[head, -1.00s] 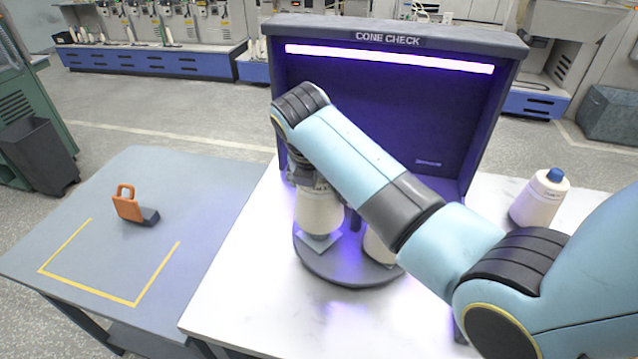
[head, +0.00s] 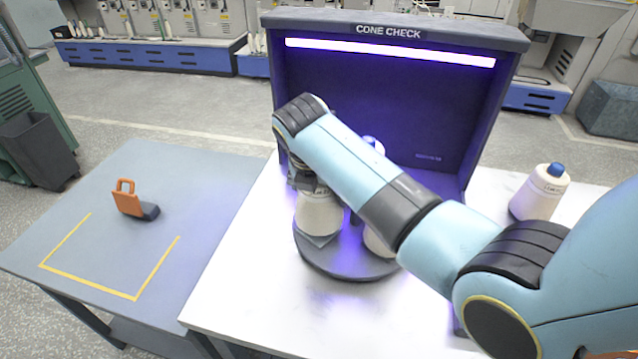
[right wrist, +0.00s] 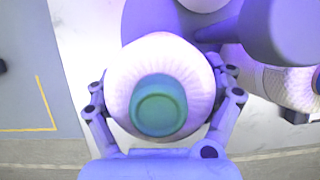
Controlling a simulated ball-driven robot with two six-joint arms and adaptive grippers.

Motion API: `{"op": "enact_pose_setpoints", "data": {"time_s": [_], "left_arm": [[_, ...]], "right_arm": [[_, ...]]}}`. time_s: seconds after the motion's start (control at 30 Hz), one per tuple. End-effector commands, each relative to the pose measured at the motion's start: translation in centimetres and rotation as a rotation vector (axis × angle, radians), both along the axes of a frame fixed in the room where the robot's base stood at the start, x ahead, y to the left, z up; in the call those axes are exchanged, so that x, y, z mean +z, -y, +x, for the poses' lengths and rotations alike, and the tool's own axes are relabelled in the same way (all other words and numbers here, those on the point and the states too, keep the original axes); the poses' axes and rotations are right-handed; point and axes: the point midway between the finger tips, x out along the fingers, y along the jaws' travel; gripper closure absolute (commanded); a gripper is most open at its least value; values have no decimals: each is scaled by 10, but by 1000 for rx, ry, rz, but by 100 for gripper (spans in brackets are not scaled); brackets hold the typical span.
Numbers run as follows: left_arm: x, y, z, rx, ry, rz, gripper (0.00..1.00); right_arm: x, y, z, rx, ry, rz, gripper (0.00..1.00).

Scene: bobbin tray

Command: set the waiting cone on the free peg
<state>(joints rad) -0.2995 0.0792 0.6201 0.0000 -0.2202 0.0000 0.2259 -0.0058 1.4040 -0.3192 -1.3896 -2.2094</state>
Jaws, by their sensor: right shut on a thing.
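My right gripper (right wrist: 163,112) is shut around a pale cone (right wrist: 118,85) with a teal tip, seen from above in the right wrist view. In the head view this cone (head: 319,214) is upright over a light square pad on the front left of the dark round turntable (head: 345,265). My forearm hides its top and most of the gripper. I cannot tell whether it sits on a peg. A second cone (head: 377,243) on the turntable is half hidden by my arm. A blue tip (head: 374,144) shows behind the arm. My left gripper is out of view.
The dark CONE CHECK booth (head: 390,100) closes in the turntable from behind. A blue-tipped cone (head: 538,195) stands on the white table (head: 240,290) at right. A grey side table (head: 90,250) at left holds an orange-handled object (head: 130,203) and a yellow outline.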

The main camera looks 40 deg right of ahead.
Motion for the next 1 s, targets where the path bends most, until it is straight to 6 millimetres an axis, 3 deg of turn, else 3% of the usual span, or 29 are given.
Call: {"op": "enact_pose_setpoints", "data": {"time_s": [1.0], "left_arm": [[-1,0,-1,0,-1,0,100]], "right_arm": [[-7,0,1,-1,2,-1,62]]}}
